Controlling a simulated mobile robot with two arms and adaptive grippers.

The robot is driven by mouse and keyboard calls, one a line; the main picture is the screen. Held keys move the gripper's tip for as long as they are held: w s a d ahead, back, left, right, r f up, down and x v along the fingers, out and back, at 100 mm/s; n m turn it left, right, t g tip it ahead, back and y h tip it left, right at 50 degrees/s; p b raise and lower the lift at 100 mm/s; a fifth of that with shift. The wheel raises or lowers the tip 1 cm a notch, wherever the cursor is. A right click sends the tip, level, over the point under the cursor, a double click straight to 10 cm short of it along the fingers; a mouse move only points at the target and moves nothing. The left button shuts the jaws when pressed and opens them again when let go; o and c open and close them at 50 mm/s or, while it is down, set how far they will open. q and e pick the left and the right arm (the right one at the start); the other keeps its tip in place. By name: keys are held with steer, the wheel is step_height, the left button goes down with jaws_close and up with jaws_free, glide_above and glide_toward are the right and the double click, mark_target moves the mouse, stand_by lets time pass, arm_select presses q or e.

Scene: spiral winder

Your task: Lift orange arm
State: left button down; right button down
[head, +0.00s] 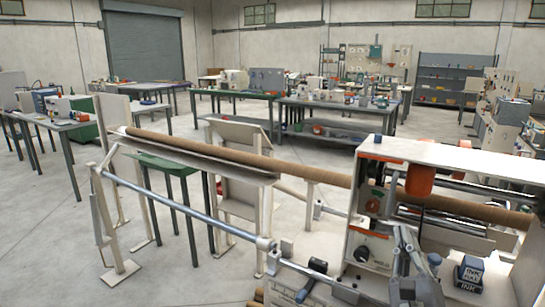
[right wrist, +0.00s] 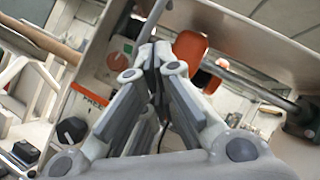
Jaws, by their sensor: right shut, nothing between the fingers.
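The orange arm (head: 420,180) is a rounded orange piece on the winder, under the white top panel and beside the brown tube. It also shows in the right wrist view (right wrist: 190,48), just right of my fingertips. My right gripper (head: 405,236) is in front of the winder's control panel, lower in the picture than the orange arm. In the right wrist view its fingertips (right wrist: 157,50) are together and empty. A thin grey bar rises behind them. I cannot tell if the fingers touch the bar or the orange arm. My left gripper is not in view.
A long brown tube (head: 250,158) runs through the winder from a tilted trough at left. The white top panel (head: 460,160) overhangs the orange arm. A black knob (right wrist: 72,129) and an ink box (head: 469,273) are close by. Open floor lies at left.

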steer(key=s+a+f+n+g+y, duration=0.3)
steer(key=a+f+n+y, duration=0.3)
steer(key=a+n+y, duration=0.6)
steer(key=s+a+f+n+g+h, duration=0.1)
steer(key=s+a+f+n+g, duration=0.1)
steer(key=s+f+n+g, duration=0.45)
steer(key=s+a+f+n+g+h, duration=0.1)
steer(key=s+f+n+g, duration=0.3)
steer(key=f+n, duration=0.55)
steer(key=s+d+f+n+g+h, duration=0.2)
steer(key=s+d+f+g+h, duration=0.1)
steer(key=s+d+f, duration=0.4)
steer(key=s+d+f+n+g+h, duration=0.15)
steer(key=s+f+g+h, duration=0.3)
steer(key=s, duration=0.45)
step_height(320, 180, down, 27)
steer(key=s, duration=0.2)
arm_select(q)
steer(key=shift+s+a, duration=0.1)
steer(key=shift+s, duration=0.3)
arm_select(e)
steer(key=s+d+f+g, duration=0.1)
steer(key=s+f, duration=0.6)
steer(key=s, duration=0.1)
steer(key=s+d+f, duration=0.2)
steer(key=s+f, duration=0.6)
steer(key=shift+d+f+g, duration=0.2)
steer(key=shift+d+g, duration=0.1)
steer(key=shift+g, duration=0.1)
